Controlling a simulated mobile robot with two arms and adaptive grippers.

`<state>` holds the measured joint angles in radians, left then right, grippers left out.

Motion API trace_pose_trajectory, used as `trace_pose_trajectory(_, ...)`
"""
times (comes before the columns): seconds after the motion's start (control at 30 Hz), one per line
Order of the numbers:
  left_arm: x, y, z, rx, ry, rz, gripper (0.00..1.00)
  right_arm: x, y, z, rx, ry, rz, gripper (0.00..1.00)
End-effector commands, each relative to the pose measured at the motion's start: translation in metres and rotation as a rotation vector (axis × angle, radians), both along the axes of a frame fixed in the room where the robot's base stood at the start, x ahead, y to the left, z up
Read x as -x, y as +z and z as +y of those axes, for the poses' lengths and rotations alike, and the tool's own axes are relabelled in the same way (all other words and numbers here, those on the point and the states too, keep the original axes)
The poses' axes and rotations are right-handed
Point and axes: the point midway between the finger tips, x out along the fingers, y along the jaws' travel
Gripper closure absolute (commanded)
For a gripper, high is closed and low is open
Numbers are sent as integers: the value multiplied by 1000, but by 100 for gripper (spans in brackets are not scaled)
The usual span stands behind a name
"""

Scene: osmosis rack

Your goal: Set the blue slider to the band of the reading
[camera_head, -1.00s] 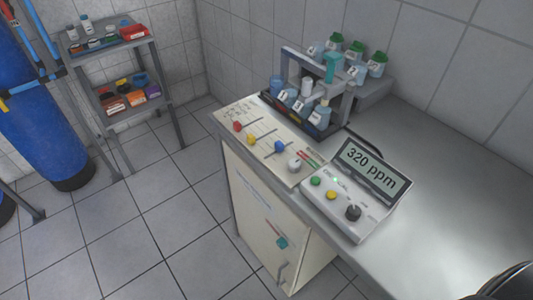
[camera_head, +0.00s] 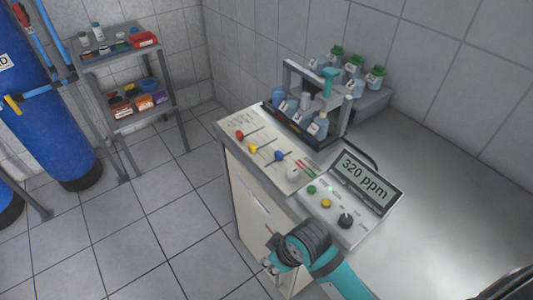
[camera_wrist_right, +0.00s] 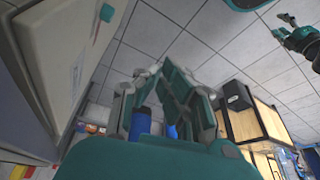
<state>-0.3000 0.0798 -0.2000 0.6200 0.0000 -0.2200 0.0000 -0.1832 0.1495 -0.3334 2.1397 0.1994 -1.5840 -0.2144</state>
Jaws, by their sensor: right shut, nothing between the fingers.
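The blue slider knob (camera_head: 280,156) sits on a pale sloped panel (camera_head: 228,124), on a track beside red and yellow slider knobs. A grey meter (camera_head: 325,222) to its right has a display (camera_head: 365,176) reading "320 ppm". My right gripper (camera_head: 268,265) is below the panel, in front of the cabinet, apart from the slider. In the right wrist view its fingers (camera_wrist_right: 157,70) are shut with nothing held. A teal and black gripper, my left (camera_wrist_right: 291,32), is at the upper right there; its jaw state is unclear.
A bottle rack (camera_head: 293,122) stands behind the panel. The meter has green, yellow and black controls. The steel counter (camera_head: 425,220) is clear at right. A shelf (camera_head: 122,60) and blue tanks (camera_head: 45,110) stand left.

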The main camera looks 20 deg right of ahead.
Motion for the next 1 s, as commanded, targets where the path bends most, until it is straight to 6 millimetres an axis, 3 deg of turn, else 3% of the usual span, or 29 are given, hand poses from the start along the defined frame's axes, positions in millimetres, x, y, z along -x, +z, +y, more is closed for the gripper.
trace_pose_trajectory(0.2,0,3,0,0,0,0,54,-37,37,42,26,307,-40,100)
trace_pose_trajectory(0.37,0,3,0,0,0,0,54,-66,57,64,90,551,-54,100)
trace_pose_trajectory(0.5,0,3,0,0,0,0,54,-99,79,73,197,791,-49,100)
trace_pose_trajectory(0.67,0,3,0,0,0,0,54,-143,113,63,355,1026,-6,100)
trace_pose_trajectory(0.8,0,3,0,0,0,0,54,-181,151,40,488,1162,56,100)
trace_pose_trajectory(1.0,0,3,0,0,0,0,54,-213,199,10,598,1246,130,100)
